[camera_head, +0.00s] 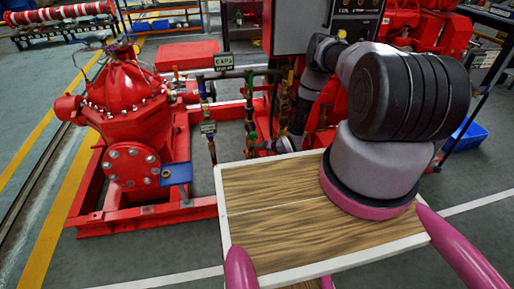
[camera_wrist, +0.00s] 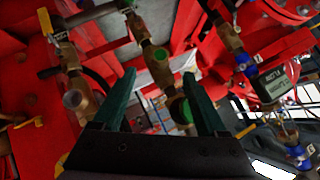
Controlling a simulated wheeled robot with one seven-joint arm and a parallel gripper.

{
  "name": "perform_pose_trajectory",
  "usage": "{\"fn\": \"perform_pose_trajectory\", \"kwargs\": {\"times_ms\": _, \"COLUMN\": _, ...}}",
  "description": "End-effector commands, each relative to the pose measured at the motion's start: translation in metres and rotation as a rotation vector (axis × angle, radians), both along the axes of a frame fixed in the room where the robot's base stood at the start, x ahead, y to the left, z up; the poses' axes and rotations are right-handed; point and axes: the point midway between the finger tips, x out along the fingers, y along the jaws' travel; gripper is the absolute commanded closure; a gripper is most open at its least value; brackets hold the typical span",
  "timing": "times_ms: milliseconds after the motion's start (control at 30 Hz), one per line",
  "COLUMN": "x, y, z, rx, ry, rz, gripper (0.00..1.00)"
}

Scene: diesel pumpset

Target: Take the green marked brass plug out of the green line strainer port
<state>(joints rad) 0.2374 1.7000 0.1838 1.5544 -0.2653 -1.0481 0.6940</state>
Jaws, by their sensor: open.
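In the wrist view, a brass line strainer (camera_wrist: 154,66) with green marks runs down between my fingers. A round green-marked brass piece (camera_wrist: 180,107), which looks like the plug in its port, sits lower on it near my right finger. My gripper (camera_wrist: 159,75) is open, with its two dark green fingers on either side of the brass line and nothing held. I cannot tell whether a finger touches the plug. In the head view, a green spot (camera_head: 253,136) on the upright piping is just left of my gripper (camera_head: 270,147); details there are too small to tell.
Other brass valves and pipes stand close by, one with a blue mark (camera_wrist: 245,63) and a label (camera_wrist: 274,84), one with a yellow handle (camera_wrist: 46,22). A red pump (camera_head: 125,110) stands left in the head view. A wooden-topped tray (camera_head: 270,215) is in front.

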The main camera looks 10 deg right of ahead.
Motion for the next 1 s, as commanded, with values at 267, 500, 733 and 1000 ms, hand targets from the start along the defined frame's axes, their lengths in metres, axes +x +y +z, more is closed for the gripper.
{"fn": "perform_pose_trajectory", "kwargs": {"times_ms": 267, "x": 0.036, "y": 0.019, "z": -0.032, "rx": -0.002, "ry": -0.001, "rz": 0.004, "gripper": 0.25}}
{"fn": "perform_pose_trajectory", "kwargs": {"times_ms": 500, "x": 0.058, "y": 0.030, "z": -0.051, "rx": -0.001, "ry": -0.001, "rz": 0.003, "gripper": 0.25}}
{"fn": "perform_pose_trajectory", "kwargs": {"times_ms": 733, "x": 0.064, "y": 0.033, "z": -0.055, "rx": -0.001, "ry": 0.001, "rz": 0.001, "gripper": 0.25}}
{"fn": "perform_pose_trajectory", "kwargs": {"times_ms": 1000, "x": 0.065, "y": 0.032, "z": -0.055, "rx": -0.001, "ry": 0.001, "rz": 0.001, "gripper": 0.52}}
